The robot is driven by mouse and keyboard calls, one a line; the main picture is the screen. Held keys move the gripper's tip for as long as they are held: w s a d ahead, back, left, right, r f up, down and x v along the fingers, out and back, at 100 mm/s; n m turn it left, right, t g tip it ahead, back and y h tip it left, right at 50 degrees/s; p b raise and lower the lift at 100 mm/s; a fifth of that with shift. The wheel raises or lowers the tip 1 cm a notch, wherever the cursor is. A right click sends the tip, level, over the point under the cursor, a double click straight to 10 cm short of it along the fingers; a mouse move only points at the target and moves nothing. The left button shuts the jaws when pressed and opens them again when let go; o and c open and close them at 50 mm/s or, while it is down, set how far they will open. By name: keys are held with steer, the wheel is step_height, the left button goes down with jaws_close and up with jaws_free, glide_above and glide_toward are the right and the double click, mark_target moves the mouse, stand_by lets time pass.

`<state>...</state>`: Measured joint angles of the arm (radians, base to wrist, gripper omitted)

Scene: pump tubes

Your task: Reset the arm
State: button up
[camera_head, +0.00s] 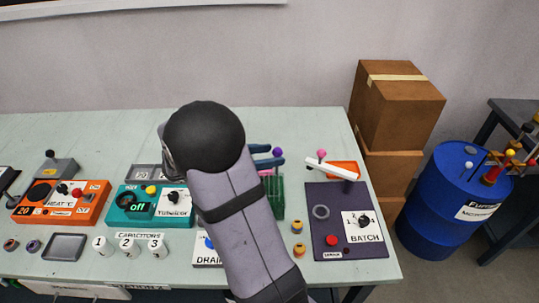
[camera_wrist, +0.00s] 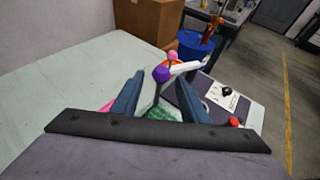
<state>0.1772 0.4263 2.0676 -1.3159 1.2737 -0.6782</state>
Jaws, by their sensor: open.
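My arm (camera_head: 237,215) reaches up from the bottom of the head view, its dark round joint (camera_head: 205,137) over the middle of the bench. My gripper (camera_head: 271,155) has blue fingers pointing right, near a purple ball (camera_head: 278,152). In the wrist view the fingers of my gripper (camera_wrist: 160,88) are apart. The purple ball (camera_wrist: 161,74) shows between and beyond them on a dark stem, above a green part (camera_wrist: 160,113). I cannot tell whether the fingers touch the stem. My arm hides part of the bench.
A purple BATCH panel (camera_head: 376,212) with a white lever (camera_head: 330,168) is right of my gripper, near a pink ball (camera_head: 321,154). Teal (camera_head: 125,213) and orange (camera_head: 94,208) panels stand left. Boxes (camera_head: 400,105) and a blue barrel (camera_head: 432,218) stand beyond the bench. The bench's back strip (camera_head: 90,130) is clear.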

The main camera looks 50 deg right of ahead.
steer(key=s+a+f+m+t+y+p, duration=0.1)
steer(key=s+a+m+y+p, duration=0.25)
steer(key=a, duration=0.65)
steer(key=s+a+f+m+t+y+p, duration=0.1)
steer(key=s+a+m+y, duration=0.2)
steer(key=a+m+y, duration=0.35)
steer(key=s+a+m+t+y+p, duration=0.1)
steer(key=s+a+m+y+p, duration=0.35)
steer(key=a, duration=0.85)
steer(key=s+a+f+m+g+y+b, duration=0.1)
steer(key=s+a+f+b, duration=0.1)
steer(key=a+f+b, duration=0.85)
steer(key=s+a+f+m+g+y+b, duration=0.1)
steer(key=s+a+f+y+b, duration=0.15)
steer(key=f+b, duration=1.4)
steer(key=s+a+f+m+g+y+b, duration=0.1)
steer(key=a+f+g+b, duration=0.1)
steer(key=a+f+b, duration=0.85)
steer(key=w+d+f+n+t+h+b, duration=0.1)
steer(key=w+d+f+h+b, duration=0.1)
steer(key=d+f+b, duration=0.7)
steer(key=w+d+f+t+h+b, duration=0.2)
steer(key=w+d+f+b, duration=0.3)
steer(key=d+f+b, duration=0.4)
steer(key=d+h+b, duration=0.1)
steer(key=d+b, duration=0.1)
steer(key=d, duration=0.4)
steer(key=shift+f+n+t+h, duration=0.3)
steer(key=shift+f+n, duration=0.05)
steer(key=shift+f, duration=0.05)
